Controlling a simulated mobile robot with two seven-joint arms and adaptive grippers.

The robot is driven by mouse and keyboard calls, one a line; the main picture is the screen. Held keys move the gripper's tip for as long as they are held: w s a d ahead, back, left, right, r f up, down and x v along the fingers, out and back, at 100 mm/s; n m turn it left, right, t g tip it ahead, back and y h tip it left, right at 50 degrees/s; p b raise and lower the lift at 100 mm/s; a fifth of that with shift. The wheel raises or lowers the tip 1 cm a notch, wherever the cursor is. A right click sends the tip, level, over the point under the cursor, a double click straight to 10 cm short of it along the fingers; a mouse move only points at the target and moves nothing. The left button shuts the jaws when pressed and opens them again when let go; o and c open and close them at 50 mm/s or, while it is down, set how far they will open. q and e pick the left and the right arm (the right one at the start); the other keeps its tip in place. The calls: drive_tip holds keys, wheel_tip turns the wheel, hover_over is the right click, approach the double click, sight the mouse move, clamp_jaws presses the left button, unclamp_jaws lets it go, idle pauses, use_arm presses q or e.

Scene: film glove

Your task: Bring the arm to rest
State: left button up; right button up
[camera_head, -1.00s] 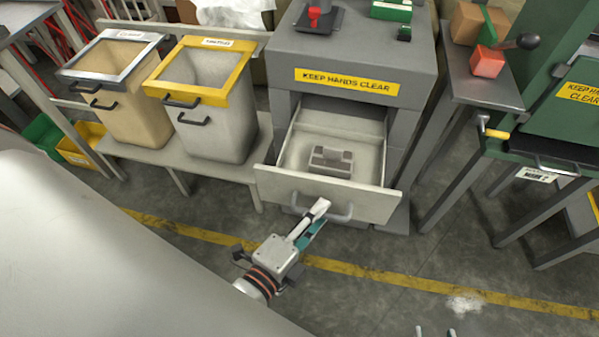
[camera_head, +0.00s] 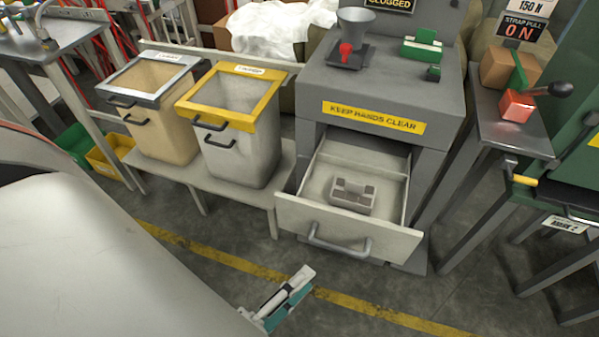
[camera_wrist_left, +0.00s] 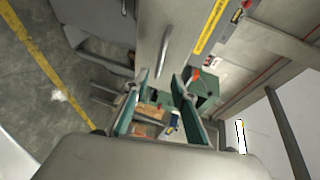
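My left gripper (camera_head: 286,295) is low in the head view, in front of the open drawer (camera_head: 345,239) and apart from its handle. Its pale fingers have teal pads. In the left wrist view the two fingers (camera_wrist_left: 160,112) stand apart with nothing held between them; boxes show far beyond the gap. My right gripper is not in view.
The drawer is pulled out from a grey machine (camera_head: 385,85), with a grey block (camera_head: 354,195) inside. A yellow-rimmed bin (camera_head: 240,150) and a grey-rimmed bin (camera_head: 165,130) stand left on a low bench. A green machine is at right. The floor (camera_head: 390,290) before the drawer is clear.

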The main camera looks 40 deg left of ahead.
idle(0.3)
use_arm(q)
drive_tip(key=w+a+f+n+g, duration=0.1)
drive_tip(key=a+f+n+g, duration=0.2)
drive_tip(key=f+n, duration=0.4)
drive_tip(key=w+a+f+n+g, duration=0.2)
drive_tip(key=a+f+n, duration=0.1)
drive_tip(key=f+n, duration=0.4)
wheel_tip(320, 180, up, 6)
drive_tip(key=s+p, duration=0.2)
drive_tip(key=p, duration=1)
drive_tip(key=shift+h, duration=0.3)
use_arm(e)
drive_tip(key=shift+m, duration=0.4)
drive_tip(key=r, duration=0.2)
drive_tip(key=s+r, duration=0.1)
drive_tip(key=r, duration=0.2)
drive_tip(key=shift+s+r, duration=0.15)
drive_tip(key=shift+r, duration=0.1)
